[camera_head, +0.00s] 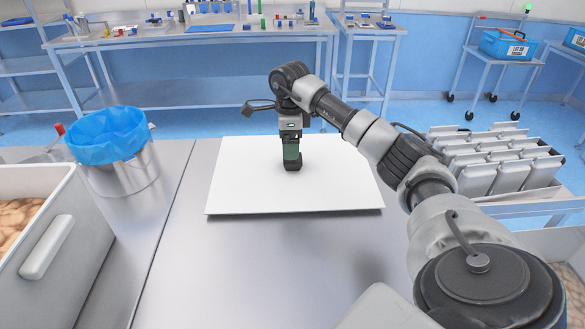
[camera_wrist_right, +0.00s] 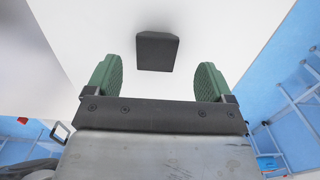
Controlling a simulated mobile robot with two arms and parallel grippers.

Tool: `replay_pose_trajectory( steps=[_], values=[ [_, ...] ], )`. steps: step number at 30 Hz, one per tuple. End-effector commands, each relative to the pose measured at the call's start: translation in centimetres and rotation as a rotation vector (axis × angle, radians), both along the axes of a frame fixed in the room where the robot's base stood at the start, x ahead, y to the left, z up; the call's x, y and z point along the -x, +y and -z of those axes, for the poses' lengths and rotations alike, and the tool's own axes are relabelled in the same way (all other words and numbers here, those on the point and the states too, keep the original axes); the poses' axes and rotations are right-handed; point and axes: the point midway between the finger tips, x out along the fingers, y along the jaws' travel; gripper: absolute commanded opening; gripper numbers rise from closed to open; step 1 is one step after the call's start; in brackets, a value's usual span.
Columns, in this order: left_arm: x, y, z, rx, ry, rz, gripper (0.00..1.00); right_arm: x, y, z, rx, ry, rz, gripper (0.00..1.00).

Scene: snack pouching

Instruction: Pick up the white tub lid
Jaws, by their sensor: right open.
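The white tub lid (camera_head: 240,185) appears to be the flat white panel lying on the metal table. A dark block, likely its handle (camera_head: 293,166), stands up near its middle. The same dark handle (camera_wrist_right: 156,51) shows in the right wrist view against the white lid (camera_wrist_right: 190,20). My right gripper (camera_head: 291,154) points down over the handle. Its green fingers (camera_wrist_right: 157,60) are spread apart, with the handle between and ahead of them; whether they touch it cannot be told. My left gripper is not in view.
A grey bin of brown snacks (camera_head: 30,240) stands at the left. A bucket with a blue liner (camera_head: 115,150) is behind it. Several grey pouches in a rack (camera_head: 490,160) are at the right. The metal table (camera_head: 260,260) in front of the lid is clear.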

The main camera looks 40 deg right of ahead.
Motion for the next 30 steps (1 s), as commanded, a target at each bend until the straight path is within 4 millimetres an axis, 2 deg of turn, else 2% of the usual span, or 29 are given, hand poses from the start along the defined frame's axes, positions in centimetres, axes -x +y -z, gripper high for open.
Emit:
replay_pose_trajectory(
  steps=[9,13,19,30],
  values=[
    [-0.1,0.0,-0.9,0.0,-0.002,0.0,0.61,0.8,-0.2,4.3,0.0,0.004,-0.001,0.83],
    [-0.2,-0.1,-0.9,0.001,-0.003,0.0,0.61,0.8,-0.2,5.1,0.001,0.001,0.0,0.83],
    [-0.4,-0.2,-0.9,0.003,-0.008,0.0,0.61,0.7,-0.2,5.1,0.001,0.0,0.0,0.83],
    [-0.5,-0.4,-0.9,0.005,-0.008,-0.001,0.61,0.7,-0.2,5.1,0.001,0.001,0.0,0.28]
  ],
)
